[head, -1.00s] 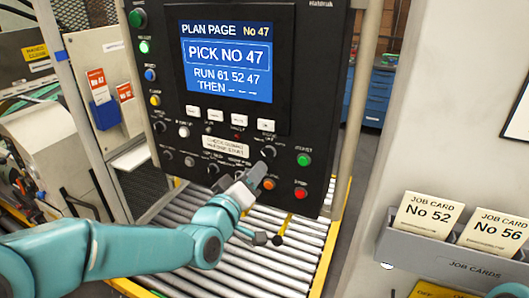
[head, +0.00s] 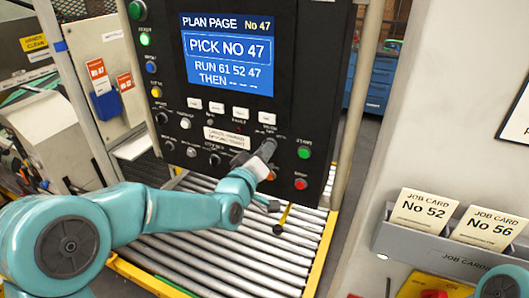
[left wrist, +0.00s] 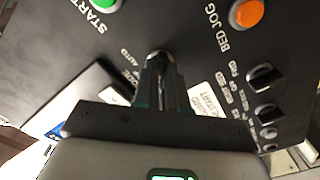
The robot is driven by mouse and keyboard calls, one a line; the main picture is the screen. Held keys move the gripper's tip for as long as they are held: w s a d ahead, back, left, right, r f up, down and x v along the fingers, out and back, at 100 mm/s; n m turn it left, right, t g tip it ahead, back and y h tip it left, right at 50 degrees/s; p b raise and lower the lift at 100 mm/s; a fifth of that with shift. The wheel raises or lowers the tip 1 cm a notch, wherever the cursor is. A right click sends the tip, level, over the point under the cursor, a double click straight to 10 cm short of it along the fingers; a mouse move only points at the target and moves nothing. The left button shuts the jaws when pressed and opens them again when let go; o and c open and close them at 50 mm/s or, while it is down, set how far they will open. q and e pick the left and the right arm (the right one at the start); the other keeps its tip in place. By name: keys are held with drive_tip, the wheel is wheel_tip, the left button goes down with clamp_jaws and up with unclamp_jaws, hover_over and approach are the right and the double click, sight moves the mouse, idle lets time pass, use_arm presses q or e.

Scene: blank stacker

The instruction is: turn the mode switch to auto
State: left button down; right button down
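The mode switch (head: 268,149) is a dark knob at the lower right of the black control panel (head: 290,100), left of the green button. My left gripper (head: 264,160) reaches it from below, covering most of it. In the left wrist view the fingers (left wrist: 161,72) are close together around the mode switch (left wrist: 160,55), with little gap at its sides. The word AUTO and part of the MODE label show just left of the fingers. Which way the switch points is hidden. My right gripper is out of view; only a bit of arm shows at the lower right.
A green START button (left wrist: 104,4) and an orange BED JOG button (left wrist: 246,13) sit near the fingers. Several other knobs line the panel. A roller conveyor (head: 230,250) lies below, and a job card holder (head: 430,243) hangs at right.

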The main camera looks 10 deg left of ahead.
use_arm(q)
drive_tip(key=m+b, duration=0.9)
drive_tip(key=m, duration=0.8)
drive_tip(key=shift+f+m, duration=0.1)
drive_tip(key=shift+m, duration=0.3)
idle(0.6)
